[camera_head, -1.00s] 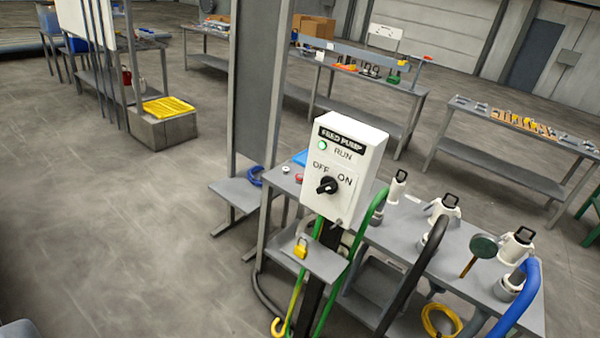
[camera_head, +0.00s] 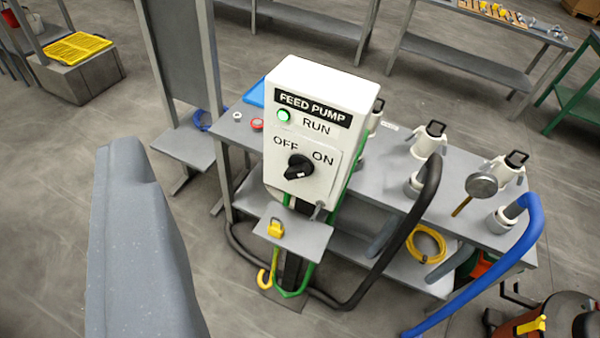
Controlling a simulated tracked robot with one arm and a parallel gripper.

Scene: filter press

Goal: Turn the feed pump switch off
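The white feed pump box (camera_head: 318,100) stands on a post in the middle of the view, tilted in the picture. Its black label reads FEED PUMP. A green RUN lamp (camera_head: 284,115) looks lit. Below is the black rotary switch (camera_head: 299,167), between OFF at its upper left and ON at its upper right. Its handle seems to slant up toward ON, with a small white mark on it. A grey part, apparently one finger of my gripper (camera_head: 140,245), fills the lower left, apart from the box. Its other finger is not seen, so its opening is unclear.
A small shelf (camera_head: 308,236) under the box holds a yellow padlock (camera_head: 275,228). Green, black and blue hoses (camera_head: 480,270) run around and right of the post. A grey bench (camera_head: 470,185) with white fittings stands behind. Open floor lies at left.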

